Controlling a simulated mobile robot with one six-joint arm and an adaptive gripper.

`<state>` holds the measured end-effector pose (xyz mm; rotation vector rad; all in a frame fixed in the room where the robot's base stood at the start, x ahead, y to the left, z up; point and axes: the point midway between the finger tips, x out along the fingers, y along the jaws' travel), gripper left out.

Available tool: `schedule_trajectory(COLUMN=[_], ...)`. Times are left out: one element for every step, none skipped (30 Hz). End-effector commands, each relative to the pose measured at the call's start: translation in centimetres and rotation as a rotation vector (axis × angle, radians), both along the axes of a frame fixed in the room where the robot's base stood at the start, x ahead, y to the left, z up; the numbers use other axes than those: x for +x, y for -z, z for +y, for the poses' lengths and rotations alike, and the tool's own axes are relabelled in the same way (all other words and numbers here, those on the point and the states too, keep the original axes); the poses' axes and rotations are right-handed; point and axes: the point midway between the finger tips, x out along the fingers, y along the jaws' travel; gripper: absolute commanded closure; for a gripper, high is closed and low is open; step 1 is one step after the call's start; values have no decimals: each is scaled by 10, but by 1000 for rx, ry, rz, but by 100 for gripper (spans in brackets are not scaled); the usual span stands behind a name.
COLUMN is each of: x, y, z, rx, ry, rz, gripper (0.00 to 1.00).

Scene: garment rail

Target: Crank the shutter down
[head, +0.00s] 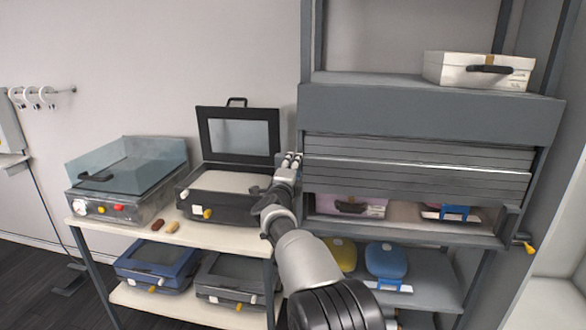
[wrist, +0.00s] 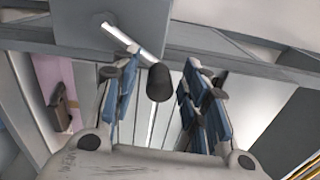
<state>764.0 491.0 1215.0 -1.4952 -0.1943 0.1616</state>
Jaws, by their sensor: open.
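The grey slatted shutter (head: 415,165) in the head view hangs partly lowered in the rack, with an open gap beneath it. A crank (wrist: 128,42) in the wrist view has a silver arm on a grey housing and a black cylindrical grip (wrist: 160,82). My gripper (head: 291,162) is at the rack's left post in the head view, where it and my arm hide the crank. In the wrist view my gripper (wrist: 163,88) is open, its blue-padded fingers on either side of the black grip. I cannot tell whether either finger touches it.
A pink case (head: 345,205) sits below the shutter. A yellow-tipped handle (head: 526,246) sticks out at the rack's right side. A black open-lidded case (head: 238,212) and a clear-lidded grey unit (head: 125,205) stand on the left table. A white box (head: 478,72) is on top.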

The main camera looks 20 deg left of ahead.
Motion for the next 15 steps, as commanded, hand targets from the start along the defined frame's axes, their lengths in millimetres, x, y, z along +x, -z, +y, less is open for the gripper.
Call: schedule_trajectory(x=[0,0,0,0,0,-1,-2,-3,-5,-6,-9,-12,-15,-18,-23], y=[0,0,0,0,0,0,0,0,0,0,0,0,0,0,0], z=[0,0,0,0,0,0,0,0,0,-1,-1,-2,-2,-3,-4], rx=[0,0,0,0,0,0,-1,0,0,-2,-2,-3,-2,-4,-2], ry=[0,0,0,0,0,0,0,0,0,0,0,1,1,0,0], rz=[0,0,0,0,1,1,1,2,2,3,3,3,3,3,3], gripper=[59,59,59,59,59,59,59,59,59,59,59,59,59,59,59])
